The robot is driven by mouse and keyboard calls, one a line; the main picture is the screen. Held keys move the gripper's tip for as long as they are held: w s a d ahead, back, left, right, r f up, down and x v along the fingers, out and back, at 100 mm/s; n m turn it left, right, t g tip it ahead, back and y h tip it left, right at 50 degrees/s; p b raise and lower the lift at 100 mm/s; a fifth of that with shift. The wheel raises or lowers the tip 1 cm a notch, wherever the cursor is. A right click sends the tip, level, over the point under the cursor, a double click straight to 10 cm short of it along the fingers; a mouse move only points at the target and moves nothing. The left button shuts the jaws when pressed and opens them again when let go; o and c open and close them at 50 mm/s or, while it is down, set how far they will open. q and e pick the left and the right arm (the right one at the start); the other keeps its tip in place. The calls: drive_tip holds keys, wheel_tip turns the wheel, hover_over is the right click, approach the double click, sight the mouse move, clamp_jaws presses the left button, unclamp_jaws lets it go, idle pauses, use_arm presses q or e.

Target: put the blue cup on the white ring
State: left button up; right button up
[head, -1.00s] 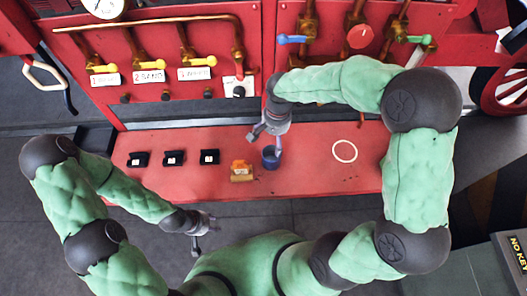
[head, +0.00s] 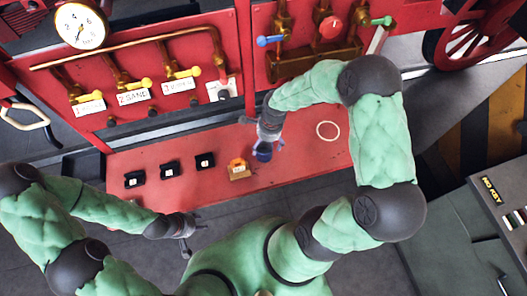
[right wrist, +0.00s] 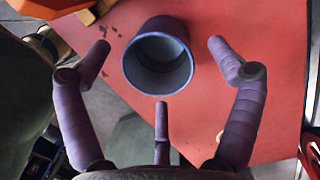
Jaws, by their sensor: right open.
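The blue cup (head: 263,154) stands on the red bench, just below my right gripper in the head view. In the right wrist view the blue cup (right wrist: 160,58) is seen from above, upright with its mouth open and empty. My right gripper (head: 267,146) is open, with purple fingers on both sides of the cup and one below it; none visibly grips it. The white ring (head: 318,130) lies flat on the bench to the right of the cup, with nothing on it. My left gripper (head: 188,242) hangs in front of the bench, with its jaw state unclear.
An orange block on a tan base (head: 238,170) sits left of the cup. Several black labelled blocks (head: 170,170) line the bench further left. The red panel with valves and pipes (head: 150,80) rises behind. The bench around the ring is clear.

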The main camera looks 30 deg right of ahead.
sight(263, 152)
drive_tip(key=shift+a+f+b, duration=0.15)
drive_tip(key=shift+a+f, duration=0.05)
drive_tip(key=shift+f, duration=1.35)
drive_tip(key=shift+a+f+b, duration=0.15)
drive_tip(key=shift+a+f, duration=0.05)
drive_tip(key=shift+f, duration=1.35)
drive_tip(key=shift+c, duration=0.3)
drive_tip(key=c, duration=1.3)
drive_tip(key=shift+o, duration=0.2)
drive_tip(key=shift+r, duration=0.1)
